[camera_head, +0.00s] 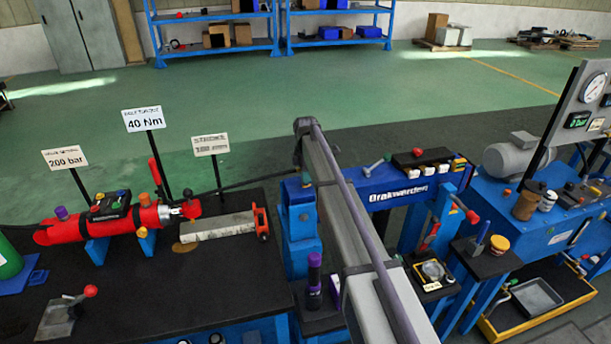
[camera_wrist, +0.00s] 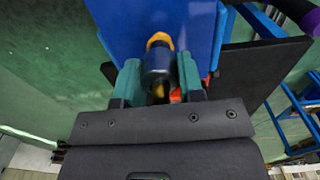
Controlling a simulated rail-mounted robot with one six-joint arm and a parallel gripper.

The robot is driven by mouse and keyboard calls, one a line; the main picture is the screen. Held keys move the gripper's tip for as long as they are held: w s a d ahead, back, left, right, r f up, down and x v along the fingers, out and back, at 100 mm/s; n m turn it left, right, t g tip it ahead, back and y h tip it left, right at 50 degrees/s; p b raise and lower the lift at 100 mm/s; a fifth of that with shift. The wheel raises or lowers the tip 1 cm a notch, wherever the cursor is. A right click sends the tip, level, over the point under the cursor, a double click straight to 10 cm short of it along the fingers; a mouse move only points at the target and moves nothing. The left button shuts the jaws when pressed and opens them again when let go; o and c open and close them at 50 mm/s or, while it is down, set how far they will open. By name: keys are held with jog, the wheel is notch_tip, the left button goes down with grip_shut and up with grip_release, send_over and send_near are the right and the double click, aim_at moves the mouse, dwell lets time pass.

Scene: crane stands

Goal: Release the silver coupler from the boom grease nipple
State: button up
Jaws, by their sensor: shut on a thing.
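In the wrist view my gripper (camera_wrist: 159,78) has its two green fingers on either side of a dark blue cylinder (camera_wrist: 158,60) with a yellow-orange band, and is shut on it. A bit of orange-red shows just behind the right finger. A blue surface (camera_wrist: 190,25) lies behind the cylinder. I cannot make out a silver coupler or grease nipple there, nor tell how they join. In the head view a blue boom (camera_head: 390,193) with white lettering stands right of centre. My gripper cannot be made out in that view.
A red cylinder (camera_head: 120,223) and signs stand on the black bench (camera_head: 170,290) at left. A black tool with a purple top (camera_head: 314,272) stands near the middle. A pump station with a motor (camera_head: 520,160) and a yellow-edged tray (camera_head: 537,297) are at right.

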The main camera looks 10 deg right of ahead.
jog(key=shift+r+p, duration=2)
